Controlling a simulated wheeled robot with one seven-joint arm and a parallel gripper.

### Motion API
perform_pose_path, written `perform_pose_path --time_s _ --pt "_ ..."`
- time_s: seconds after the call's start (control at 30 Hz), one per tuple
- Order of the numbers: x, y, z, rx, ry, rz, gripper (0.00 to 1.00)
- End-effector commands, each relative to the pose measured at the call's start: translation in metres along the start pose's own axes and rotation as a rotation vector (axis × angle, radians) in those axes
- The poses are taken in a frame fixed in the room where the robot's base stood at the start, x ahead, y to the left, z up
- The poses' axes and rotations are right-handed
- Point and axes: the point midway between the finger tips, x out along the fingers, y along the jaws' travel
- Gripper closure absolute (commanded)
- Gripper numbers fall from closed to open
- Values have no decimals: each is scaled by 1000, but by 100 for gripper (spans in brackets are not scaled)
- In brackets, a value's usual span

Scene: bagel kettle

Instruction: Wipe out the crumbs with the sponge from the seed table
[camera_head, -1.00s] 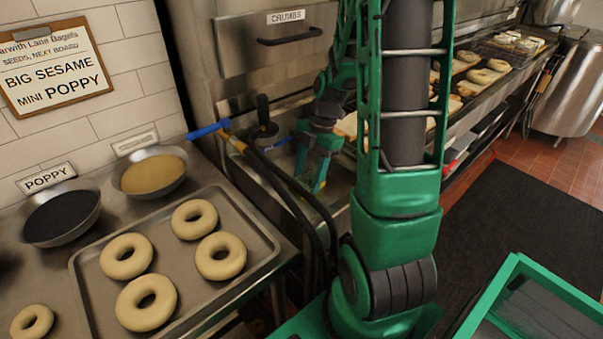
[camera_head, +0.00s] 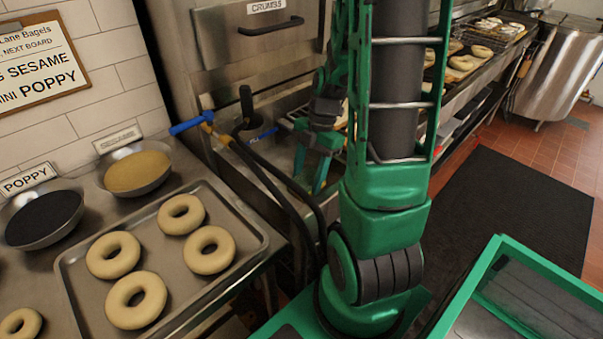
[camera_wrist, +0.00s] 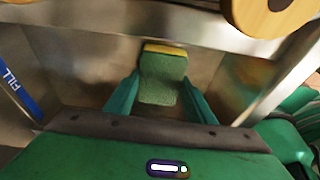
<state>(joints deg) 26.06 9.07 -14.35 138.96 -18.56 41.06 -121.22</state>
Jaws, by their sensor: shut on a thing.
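In the wrist view, my gripper (camera_wrist: 160,92) is shut on a green sponge (camera_wrist: 162,82) with a yellow layer at its far end. Bare steel shows around the sponge; I cannot tell whether it touches. In the head view, my gripper (camera_head: 320,168) points down near the steel unit right of the hoses, and the sponge cannot be made out. The seed table (camera_head: 90,193) is the steel counter at left. It bears a poppy seed bowl (camera_head: 42,220), a sesame-coloured seed bowl (camera_head: 138,172) and a tray (camera_head: 258,240) of bagels. I cannot make out crumbs.
Dark hoses (camera_head: 275,180) with a blue-handled valve (camera_head: 190,123) stand between the seed table and my arm. A steel front labelled CRUMBS (camera_head: 266,7) is behind. A blue FILL strip (camera_wrist: 20,92) shows in the wrist view. Dark mat (camera_head: 515,215) covers floor at right.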

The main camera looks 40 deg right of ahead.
Motion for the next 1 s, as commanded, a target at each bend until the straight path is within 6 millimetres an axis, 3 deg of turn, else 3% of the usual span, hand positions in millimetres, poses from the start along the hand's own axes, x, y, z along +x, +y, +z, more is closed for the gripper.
perform_pose_path --time_s 0.8,1.0 --pt "1 -46 0 0 -1 4 68" --pt "-1 -50 0 1 -1 2 69"
